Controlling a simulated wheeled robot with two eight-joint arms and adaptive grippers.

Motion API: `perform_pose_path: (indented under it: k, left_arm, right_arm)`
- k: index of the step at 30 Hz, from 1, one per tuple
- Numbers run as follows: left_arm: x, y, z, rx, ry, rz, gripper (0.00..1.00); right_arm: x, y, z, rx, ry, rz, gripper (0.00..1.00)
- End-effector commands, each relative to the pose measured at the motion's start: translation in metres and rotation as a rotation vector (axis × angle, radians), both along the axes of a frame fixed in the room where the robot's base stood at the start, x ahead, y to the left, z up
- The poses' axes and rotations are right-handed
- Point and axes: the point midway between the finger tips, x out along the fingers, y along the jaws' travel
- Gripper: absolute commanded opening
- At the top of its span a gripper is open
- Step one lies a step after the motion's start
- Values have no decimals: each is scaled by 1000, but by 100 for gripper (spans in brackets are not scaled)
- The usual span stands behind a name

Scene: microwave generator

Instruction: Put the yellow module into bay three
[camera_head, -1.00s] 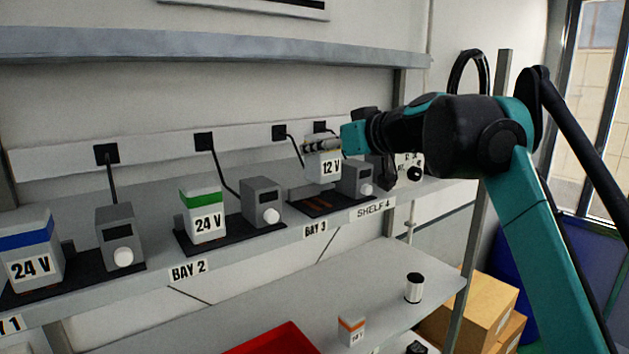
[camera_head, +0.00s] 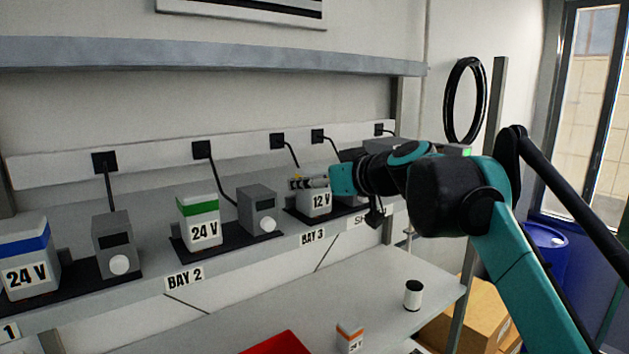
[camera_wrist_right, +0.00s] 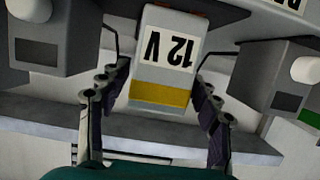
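The yellow module (camera_head: 319,202) is a pale block marked 12 V, upright at the dark base of bay three (camera_head: 294,212). The right wrist view shows its yellow band (camera_wrist_right: 159,94) between my fingers. Whether the module is fully seated on the base cannot be told. The grey box of bay three (camera_head: 350,200) is partly hidden by my right arm. My left gripper is not in view.
Bay two, to the left, holds a green-topped 24 V module (camera_head: 199,222) beside a grey box (camera_head: 257,209). A blue-topped 24 V module (camera_head: 27,262) stands farther left. An orange-banded module (camera_head: 350,338), white cylinder (camera_head: 413,295) and red bin (camera_head: 276,344) are on the lower shelf.

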Motion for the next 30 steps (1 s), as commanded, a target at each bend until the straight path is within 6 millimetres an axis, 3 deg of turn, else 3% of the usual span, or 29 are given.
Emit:
perform_pose_path:
  k: [11, 24, 30]
  left_arm:
    - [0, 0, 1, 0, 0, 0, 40]
    - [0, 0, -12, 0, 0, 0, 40]
    - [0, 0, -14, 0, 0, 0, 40]
  right_arm:
    - [-3, -3, 4, 0, 0, -1, 67]
    - [-71, -52, 28, 0, 0, -3, 67]
    - [-89, -66, 36, 0, 0, -2, 67]
